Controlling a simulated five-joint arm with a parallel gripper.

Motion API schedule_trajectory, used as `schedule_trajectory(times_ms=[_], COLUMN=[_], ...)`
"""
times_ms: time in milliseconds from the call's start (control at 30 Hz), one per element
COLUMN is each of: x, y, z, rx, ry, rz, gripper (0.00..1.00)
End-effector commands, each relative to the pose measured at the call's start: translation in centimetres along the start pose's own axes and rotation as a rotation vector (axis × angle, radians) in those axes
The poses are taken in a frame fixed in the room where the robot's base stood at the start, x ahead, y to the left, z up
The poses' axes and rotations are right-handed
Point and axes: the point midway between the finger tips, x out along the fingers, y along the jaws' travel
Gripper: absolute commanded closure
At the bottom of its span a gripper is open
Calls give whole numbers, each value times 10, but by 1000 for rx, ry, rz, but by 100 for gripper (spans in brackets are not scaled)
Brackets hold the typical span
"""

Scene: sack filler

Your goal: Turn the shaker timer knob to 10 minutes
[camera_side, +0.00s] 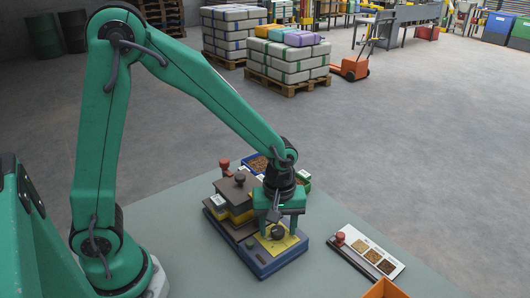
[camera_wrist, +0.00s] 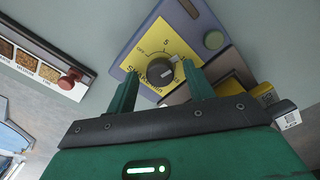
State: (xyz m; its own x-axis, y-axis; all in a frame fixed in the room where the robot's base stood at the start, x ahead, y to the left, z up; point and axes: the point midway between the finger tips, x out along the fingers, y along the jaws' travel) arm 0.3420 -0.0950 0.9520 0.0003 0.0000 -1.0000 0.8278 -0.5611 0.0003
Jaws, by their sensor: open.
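The shaker timer knob (camera_wrist: 160,72) is a dark round knob on a yellow dial plate (camera_wrist: 150,38) marked OFF and 5, with "SHAKER" lettering. A light mark on the knob points to the upper right in the wrist view, somewhat past the 5. Other dial marks are partly hidden by the knob and fingers. My gripper (camera_wrist: 159,70) is open, its two green fingers on either side of the knob in the picture; I cannot tell whether they touch it. In the side view my gripper (camera_side: 279,223) points down over the knob (camera_side: 278,232).
A grey-green button (camera_wrist: 214,40) sits beside the dial. A sample board (camera_side: 366,250) with a red-topped stamp (camera_side: 340,238) lies to the right, near an orange box (camera_side: 385,290). A dark stepped block with yellow sides (camera_side: 240,214) stands left of my gripper. The table front is clear.

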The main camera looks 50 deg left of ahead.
Motion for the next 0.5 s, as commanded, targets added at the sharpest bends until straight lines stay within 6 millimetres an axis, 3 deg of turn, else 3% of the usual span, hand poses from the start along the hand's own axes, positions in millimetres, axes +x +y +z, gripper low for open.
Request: schedule_trajectory(times_ms=[267, 500], x=[-9, -35], y=[0, 1], z=[0, 0], rx=[0, 0], ry=[0, 2], rz=[1, 5], gripper=[48, 48])
